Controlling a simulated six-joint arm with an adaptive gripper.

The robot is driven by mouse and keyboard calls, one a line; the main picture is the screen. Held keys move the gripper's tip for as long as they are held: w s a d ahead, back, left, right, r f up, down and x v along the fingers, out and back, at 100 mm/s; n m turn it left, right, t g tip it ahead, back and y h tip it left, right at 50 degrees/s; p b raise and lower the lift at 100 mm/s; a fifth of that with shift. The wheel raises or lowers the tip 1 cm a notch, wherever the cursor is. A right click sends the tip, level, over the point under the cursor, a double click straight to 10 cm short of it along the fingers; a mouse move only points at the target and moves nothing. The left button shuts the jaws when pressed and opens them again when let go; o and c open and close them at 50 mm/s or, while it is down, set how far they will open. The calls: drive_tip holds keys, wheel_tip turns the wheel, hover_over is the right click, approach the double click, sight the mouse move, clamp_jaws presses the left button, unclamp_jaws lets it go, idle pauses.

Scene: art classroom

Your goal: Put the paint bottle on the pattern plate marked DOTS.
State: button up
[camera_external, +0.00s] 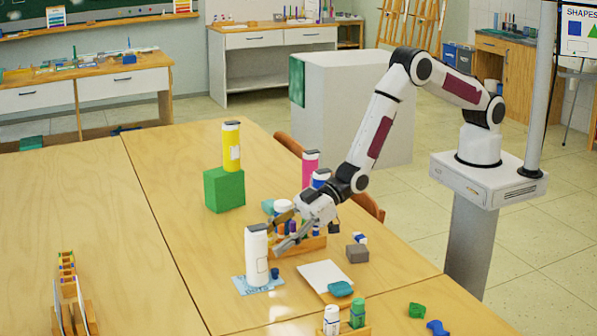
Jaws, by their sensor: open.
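A tall white paint bottle (257,258) with a dark cap stands upright on a light blue plate (240,286) at the middle of the table. The plate has dark marks on its front edge, too small to read. My gripper (277,236) is open just to the right of the white bottle, its fingers pointing toward it with nothing visibly held. I cannot tell whether a finger touches the bottle. A yellow bottle (231,148) stands on a green block (224,190). A pink bottle (309,168) and a blue bottle (321,178) stand behind my gripper, partly hidden.
A wooden holder (313,243) with small items sits beneath my gripper. A small blue cup (275,273) is beside the white bottle. A white board (325,276), a grey block (357,253) and a wooden rack (72,300) are nearby. The table's left part is mostly clear.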

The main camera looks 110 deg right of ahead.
drive_tip(key=v, duration=0.6)
drive_tip(key=shift+s+r, duration=0.2)
drive_tip(key=shift+s, duration=0.15)
drive_tip(key=shift+d, duration=0.1)
idle(0.7)
drive_tip(key=s+d+r+g+h, duration=0.1)
drive_tip(key=s+d+r, duration=0.2)
drive_tip(key=s+r, duration=0.35)
drive_tip(key=s+d+r+m+g, duration=0.1)
drive_tip(key=s+d+r, duration=0.2)
drive_tip(key=s+r, duration=0.3)
drive_tip(key=s+d+r+g+h, duration=0.1)
drive_tip(key=s+d+r+g, duration=0.15)
drive_tip(key=s+r, duration=0.4)
drive_tip(key=s+d+r+g, duration=0.1)
drive_tip(key=s+d+r, duration=0.1)
drive_tip(key=s, duration=1.3)
drive_tip(key=s+d+r+m+g, duration=0.1)
drive_tip(key=s+d+r+g, duration=0.1)
drive_tip(key=s, duration=1.4)
drive_tip(key=shift+d+r+h, duration=0.3)
drive_tip(key=shift+d+r, duration=0.05)
drive_tip(key=shift+d, duration=0.3)
